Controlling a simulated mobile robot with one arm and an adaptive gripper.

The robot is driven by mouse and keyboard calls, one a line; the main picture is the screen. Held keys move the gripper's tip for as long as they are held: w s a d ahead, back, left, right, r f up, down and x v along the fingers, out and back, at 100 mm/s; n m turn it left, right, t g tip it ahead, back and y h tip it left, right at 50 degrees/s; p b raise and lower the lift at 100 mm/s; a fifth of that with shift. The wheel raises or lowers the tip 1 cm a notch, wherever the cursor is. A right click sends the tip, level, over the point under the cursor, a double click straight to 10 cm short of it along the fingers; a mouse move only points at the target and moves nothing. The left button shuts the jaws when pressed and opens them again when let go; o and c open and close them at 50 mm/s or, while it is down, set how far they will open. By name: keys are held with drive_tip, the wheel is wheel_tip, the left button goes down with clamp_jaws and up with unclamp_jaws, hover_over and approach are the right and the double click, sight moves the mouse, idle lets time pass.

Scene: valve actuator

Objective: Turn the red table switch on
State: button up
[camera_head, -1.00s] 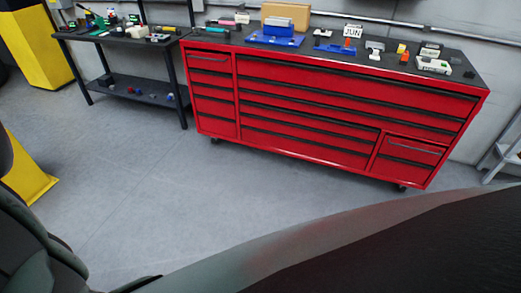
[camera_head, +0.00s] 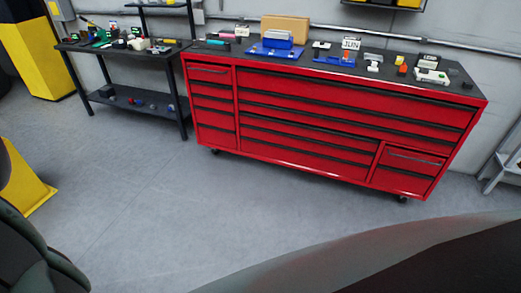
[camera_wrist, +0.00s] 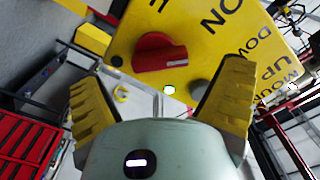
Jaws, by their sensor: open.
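The red switch (camera_wrist: 160,53) is a raised knob on a yellow panel (camera_wrist: 190,25) in the wrist view, lying roughly crosswise in the picture. My gripper (camera_wrist: 158,78) is open, with a yellow ribbed finger on each side of the picture. The switch appears between and beyond the fingertips, and nothing is between the fingers. The switch is not visible in the head view.
In the head view, a red tool cabinet (camera_head: 310,115) with several items on top and a black shelf (camera_head: 125,107) stand along the wall. The grey floor (camera_head: 150,210) before them is clear.

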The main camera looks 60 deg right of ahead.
drive_tip(key=v, duration=0.9)
